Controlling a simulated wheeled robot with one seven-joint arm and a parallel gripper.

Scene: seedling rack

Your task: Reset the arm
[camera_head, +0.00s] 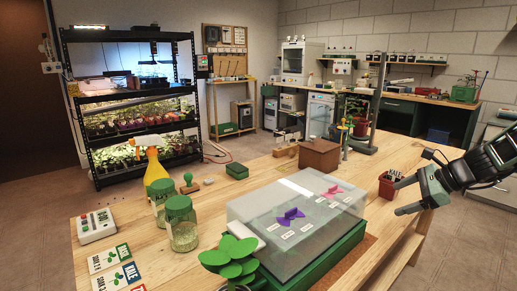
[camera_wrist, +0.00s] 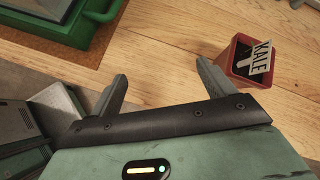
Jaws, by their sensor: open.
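My gripper (camera_wrist: 160,95) is open and empty in the wrist view, with its two grey fingers spread apart over the table edge. It also shows at the right of the head view (camera_head: 402,196), at the end of my arm. A small red pot (camera_wrist: 242,62) with a KALE label stands on the wooden table just beyond the right finger. The same pot (camera_head: 386,188) appears beside the gripper in the head view. I cannot tell whether the finger touches it.
A clear-lidded green tray (camera_head: 335,262) with purple and pink clips on its lid stands mid-table. Glass jars (camera_head: 182,232), a yellow spray bottle (camera_head: 155,168) and seed packets (camera_head: 108,258) are at the left. A brown box (camera_head: 320,156) is behind. Bare wood (camera_head: 262,170) lies between.

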